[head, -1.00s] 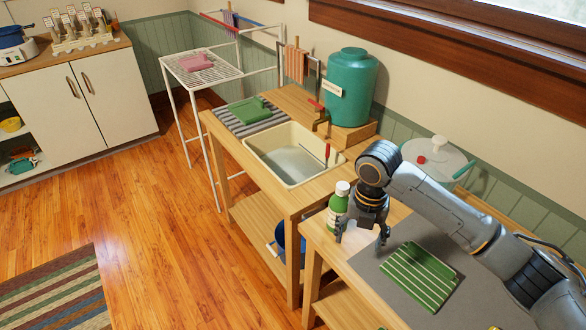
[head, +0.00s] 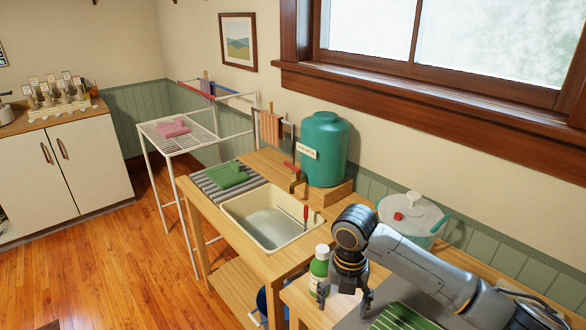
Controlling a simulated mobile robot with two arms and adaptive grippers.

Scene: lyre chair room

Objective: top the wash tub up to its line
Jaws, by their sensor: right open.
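The wash tub (head: 232,207) is a cream basin set in the wooden bench, with some greyish water in it. A red-handled tool (head: 305,214) stands at its right inner wall; any fill line is too small to tell. A teal water tank (head: 325,150) with a label stands on a wooden block behind the tub. A brass tap with a red lever (head: 291,166) sticks out at the tank's left, near the tub's back rim. My left gripper is out of view.
A green folded cloth (head: 228,177) lies on a striped mat left of the tub. A white drying rack (head: 178,138) stands further left. A lidded pale pot (head: 412,216) stands behind my right arm. A green striped cloth (head: 402,317) lies at the bottom.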

